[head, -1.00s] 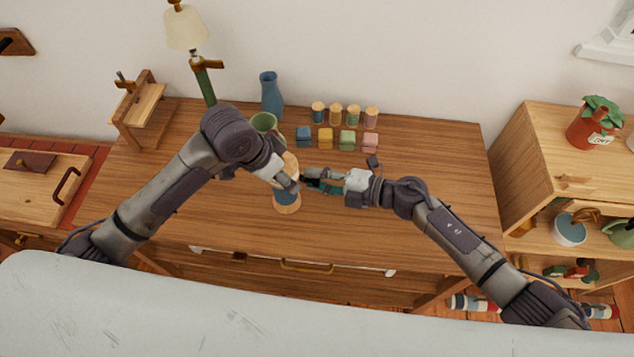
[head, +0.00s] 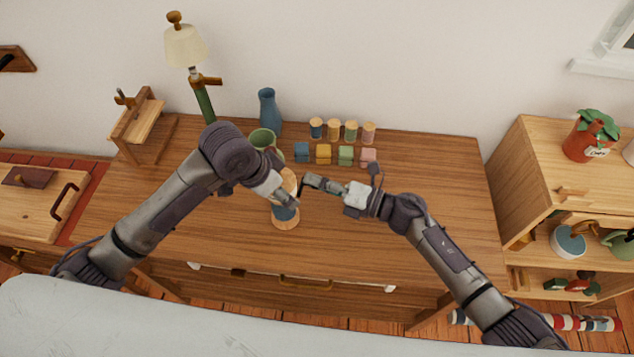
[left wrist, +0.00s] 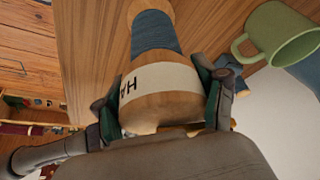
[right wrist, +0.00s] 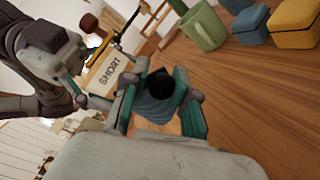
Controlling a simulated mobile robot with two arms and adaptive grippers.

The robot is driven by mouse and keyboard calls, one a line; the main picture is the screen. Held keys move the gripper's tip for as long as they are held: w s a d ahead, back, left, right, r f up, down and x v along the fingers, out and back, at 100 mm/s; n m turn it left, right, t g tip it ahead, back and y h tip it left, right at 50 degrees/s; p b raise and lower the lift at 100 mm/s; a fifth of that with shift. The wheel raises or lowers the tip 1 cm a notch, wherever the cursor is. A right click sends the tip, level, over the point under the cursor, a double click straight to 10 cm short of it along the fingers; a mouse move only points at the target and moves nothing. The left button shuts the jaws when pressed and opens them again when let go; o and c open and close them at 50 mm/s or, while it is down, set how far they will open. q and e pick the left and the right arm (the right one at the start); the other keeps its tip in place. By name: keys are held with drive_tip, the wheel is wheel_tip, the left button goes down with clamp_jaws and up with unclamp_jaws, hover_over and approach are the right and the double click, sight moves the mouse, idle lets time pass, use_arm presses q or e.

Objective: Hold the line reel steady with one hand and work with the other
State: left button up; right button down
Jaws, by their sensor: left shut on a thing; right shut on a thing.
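The line reel (head: 286,221) is a wooden spool with blue line wound low on it, standing at the middle of the desk. My left gripper (head: 281,193) is shut around its upper wooden part. The left wrist view shows the reel (left wrist: 155,35) between the fingers, with a cream label band. My right gripper (head: 306,186) is close to the reel's right side. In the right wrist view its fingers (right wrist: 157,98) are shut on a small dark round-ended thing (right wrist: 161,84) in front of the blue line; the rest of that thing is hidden. Part of the label reads "SHORT".
A green mug (head: 262,138) and blue vase (head: 269,112) stand behind the left arm. Several coloured blocks (head: 323,153) and small spools (head: 334,130) line the desk's back. A lamp (head: 186,48) and wooden stand (head: 140,125) are at back left. The desk's right side is clear.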

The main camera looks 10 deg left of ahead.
use_arm(q)
drive_tip(key=shift+d, duration=0.2)
use_arm(e)
drive_tip(key=shift+s+a, duration=0.25)
drive_tip(key=shift+s, duration=0.05)
drive_tip(key=c, duration=0.9)
unclamp_jaws()
drive_tip(key=shift+c, duration=0.2)
use_arm(q)
drive_tip(key=shift+a, duration=0.1)
use_arm(e)
drive_tip(key=shift+w+d, duration=0.1)
drive_tip(key=shift+w, duration=0.1)
drive_tip(key=v, duration=1.2)
use_arm(q)
drive_tip(key=shift+a, duration=0.1)
use_arm(e)
drive_tip(key=shift+f, duration=0.1)
use_arm(q)
drive_tip(key=o, duration=1.5)
drive_tip(key=shift+c, duration=0.2)
use_arm(e)
drive_tip(key=shift+w, duration=0.1)
